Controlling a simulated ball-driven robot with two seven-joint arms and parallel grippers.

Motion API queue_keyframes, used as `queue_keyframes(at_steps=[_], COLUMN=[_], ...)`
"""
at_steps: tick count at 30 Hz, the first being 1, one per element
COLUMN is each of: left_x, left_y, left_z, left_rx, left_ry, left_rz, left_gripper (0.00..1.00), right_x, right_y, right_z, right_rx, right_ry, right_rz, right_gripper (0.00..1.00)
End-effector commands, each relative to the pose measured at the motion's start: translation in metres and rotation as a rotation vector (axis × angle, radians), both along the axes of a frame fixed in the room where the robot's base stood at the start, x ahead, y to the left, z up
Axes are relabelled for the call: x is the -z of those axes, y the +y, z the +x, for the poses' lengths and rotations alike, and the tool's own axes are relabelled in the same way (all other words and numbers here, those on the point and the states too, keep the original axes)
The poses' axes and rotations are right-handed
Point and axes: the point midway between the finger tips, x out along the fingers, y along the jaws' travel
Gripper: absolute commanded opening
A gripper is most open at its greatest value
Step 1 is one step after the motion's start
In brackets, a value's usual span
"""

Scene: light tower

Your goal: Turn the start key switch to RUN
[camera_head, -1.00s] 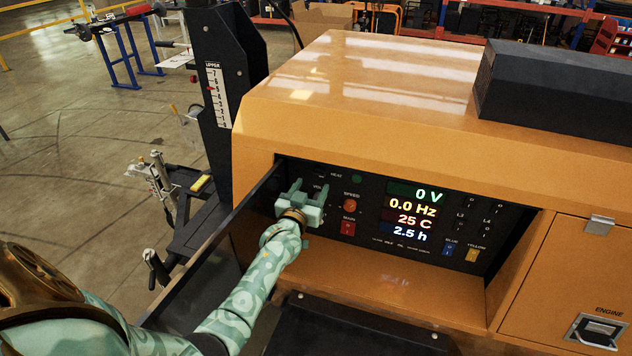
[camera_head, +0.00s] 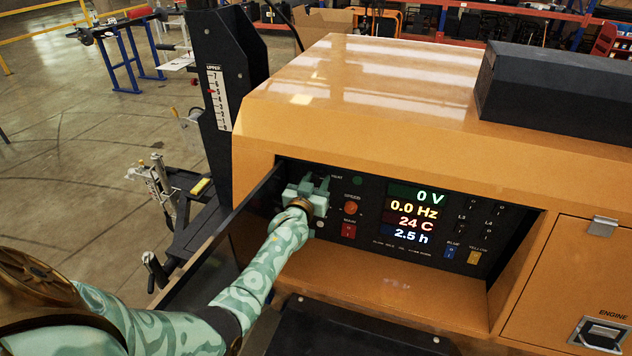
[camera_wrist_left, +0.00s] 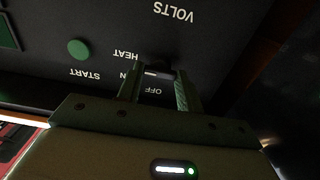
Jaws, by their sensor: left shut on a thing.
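The start key switch (camera_wrist_left: 157,70) is a small dark knob on the black control panel (camera_head: 370,220). In the left wrist view its labels appear upside down: HEAT, OFF and one ending in N, partly covered by a finger. A pale mark on the knob lies on the side of the N label. My left gripper (camera_head: 315,186) reaches into the panel's left part and hides the switch in the head view. In the left wrist view its two fingers (camera_wrist_left: 158,82) are shut on the knob, one on each side.
A green START button (camera_wrist_left: 78,50) is beside the switch. The lit displays (camera_head: 412,215), red MAIN switch (camera_head: 348,230) and orange SPEED knob (camera_head: 351,208) are to the right. The orange housing (camera_head: 370,110) overhangs the recessed panel, and a dark open flap (camera_head: 215,240) borders its left.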

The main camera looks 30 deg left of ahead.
Motion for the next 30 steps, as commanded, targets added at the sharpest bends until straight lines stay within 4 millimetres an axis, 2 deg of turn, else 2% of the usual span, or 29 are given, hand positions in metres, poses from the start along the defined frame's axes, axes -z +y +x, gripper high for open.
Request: queue_keyframes(at_steps=[8,30], left_x=[-0.001,0.0], left_y=[0.0,0.0], left_z=[0.0,0.0], left_rx=[0.0,0.0], left_ry=[-0.021,-0.151], left_rz=[-0.091,-0.637], left_gripper=[0.14,0.14], right_x=[-0.005,-0.018], right_y=[0.0,0.0], right_z=[0.0,0.001], right_rx=[0.0,0.0], right_ry=[0.0,-0.003], right_rz=[0.0,0.0], right_gripper=[0.0,0.0])
